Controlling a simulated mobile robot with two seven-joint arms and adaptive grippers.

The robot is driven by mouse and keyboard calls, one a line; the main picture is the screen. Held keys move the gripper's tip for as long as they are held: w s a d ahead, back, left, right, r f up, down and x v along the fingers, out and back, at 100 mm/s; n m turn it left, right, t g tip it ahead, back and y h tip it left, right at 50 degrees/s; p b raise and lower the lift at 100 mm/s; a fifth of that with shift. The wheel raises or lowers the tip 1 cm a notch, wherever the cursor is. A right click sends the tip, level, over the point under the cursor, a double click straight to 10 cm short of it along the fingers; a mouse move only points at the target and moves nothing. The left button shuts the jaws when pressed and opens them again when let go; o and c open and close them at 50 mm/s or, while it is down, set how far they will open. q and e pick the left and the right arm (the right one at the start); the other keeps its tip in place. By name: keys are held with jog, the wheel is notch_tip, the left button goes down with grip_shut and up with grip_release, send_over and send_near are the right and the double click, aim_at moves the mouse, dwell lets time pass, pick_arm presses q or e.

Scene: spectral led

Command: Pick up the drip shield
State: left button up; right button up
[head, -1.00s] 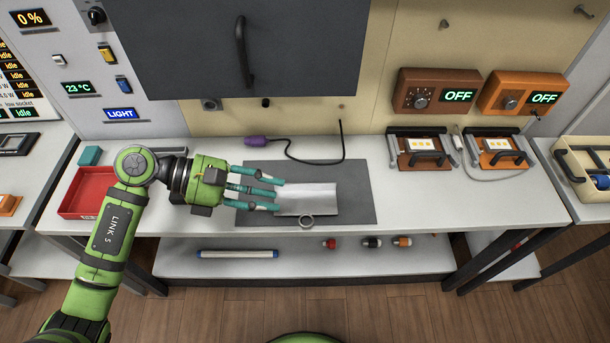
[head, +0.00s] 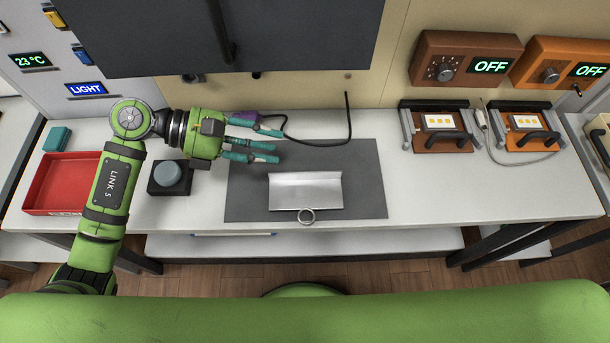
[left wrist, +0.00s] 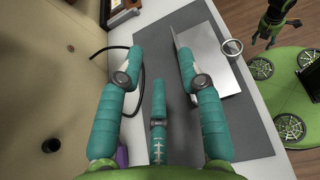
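The drip shield appears to be the bent silver metal sheet (head: 305,190) lying on a grey mat (head: 362,190) on the bench. A small ring (head: 307,216) sits at its front edge. My left gripper (head: 272,142) is open and empty at the mat's far left corner, behind and left of the sheet. In the left wrist view the fingers (left wrist: 160,72) are spread, and the sheet (left wrist: 212,62) lies beyond the right finger, partly covered by it. A dark pronged part (left wrist: 272,20), possibly my right gripper, is small at that view's upper right.
A purple plug (head: 246,118) with a black cable lies behind my left gripper's fingers. A red tray (head: 62,182) and a dark block with a round blue-grey top (head: 171,178) stand left. Two clamp-like devices (head: 440,125) stand right. A dark panel (head: 150,40) overhangs the back.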

aim_at(306, 200)
pick_arm(q)
jog(key=f+b, duration=0.2)
jog(key=f, duration=0.1)
jog(key=f+b, duration=0.2)
jog(key=shift+w+f, duration=0.2)
jog(key=shift+w, duration=0.15)
jog(key=shift+s+d, duration=0.1)
jog(key=shift+d, duration=0.35)
jog(key=p+x, duration=0.2)
jog(key=x, duration=0.3)
jog(key=shift+d, duration=0.2)
jog(key=shift+d+f, duration=0.3)
jog(key=shift+d, duration=0.1)
pick_arm(e)
notch_tip(306, 200, down, 3)
jog(key=shift+w+f, duration=0.1)
jog(key=shift+w, duration=0.05)
pick_arm(q)
jog(key=shift+a, duration=0.1)
grip_shut()
